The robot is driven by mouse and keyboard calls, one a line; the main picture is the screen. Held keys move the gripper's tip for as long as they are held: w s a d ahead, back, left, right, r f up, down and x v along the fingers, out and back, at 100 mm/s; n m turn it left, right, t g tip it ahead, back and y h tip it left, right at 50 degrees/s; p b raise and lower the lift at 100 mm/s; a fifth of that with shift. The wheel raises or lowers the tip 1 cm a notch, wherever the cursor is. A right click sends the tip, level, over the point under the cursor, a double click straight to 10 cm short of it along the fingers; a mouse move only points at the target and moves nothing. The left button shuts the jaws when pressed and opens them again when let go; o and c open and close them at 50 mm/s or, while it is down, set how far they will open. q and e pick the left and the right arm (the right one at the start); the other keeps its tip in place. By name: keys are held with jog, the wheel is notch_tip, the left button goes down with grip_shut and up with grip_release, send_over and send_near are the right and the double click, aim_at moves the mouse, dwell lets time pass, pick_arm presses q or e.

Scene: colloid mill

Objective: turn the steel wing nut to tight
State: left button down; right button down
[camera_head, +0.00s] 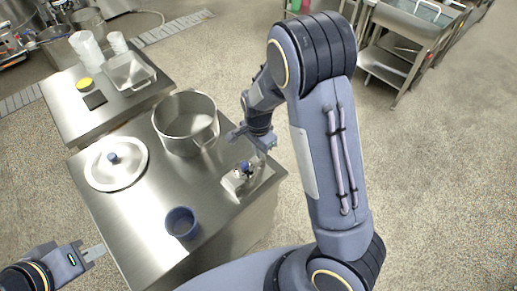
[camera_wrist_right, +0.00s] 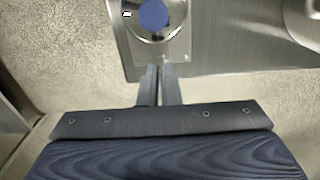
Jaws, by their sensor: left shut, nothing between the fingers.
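The small steel mill unit (camera_head: 240,178) with a blue knob on top stands at the right corner of the steel table. Its blue top (camera_wrist_right: 152,14) and steel body also show in the right wrist view. My right gripper (camera_head: 264,153) reaches down to the unit's far side. In the right wrist view its fingers (camera_wrist_right: 160,72) are close together, tips at the unit's edge. I cannot make out the wing nut clearly; whether the fingers hold it is not clear. My left gripper (camera_head: 98,252) is shut and empty at the lower left, off the table's edge.
On the table are a large steel pot (camera_head: 186,125), a lid with a blue knob (camera_head: 116,164) and a blue cup (camera_head: 181,223). A second table (camera_head: 65,112) behind holds a steel tray (camera_head: 130,71) and white cups (camera_head: 86,48). My right arm crosses the view's middle.

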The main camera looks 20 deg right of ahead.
jog(key=c, duration=1.6)
grip_release()
jog(key=shift+c, duration=0.2)
notch_tip(320, 180, up, 8)
jog(key=shift+f, duration=0.1)
jog(key=s+r+n+t+y, duration=0.2)
jog(key=s+r+n, duration=0.4)
jog(key=s, duration=0.5)
jog(key=s+r+n+t+y, duration=0.1)
jog(key=s+r+n+t, duration=0.2)
jog(key=s, duration=0.7)
notch_tip(320, 180, up, 3)
jog(key=n, duration=0.3)
jog(key=shift+s+t+y, duration=0.3)
jog(key=shift+s+y, duration=0.1)
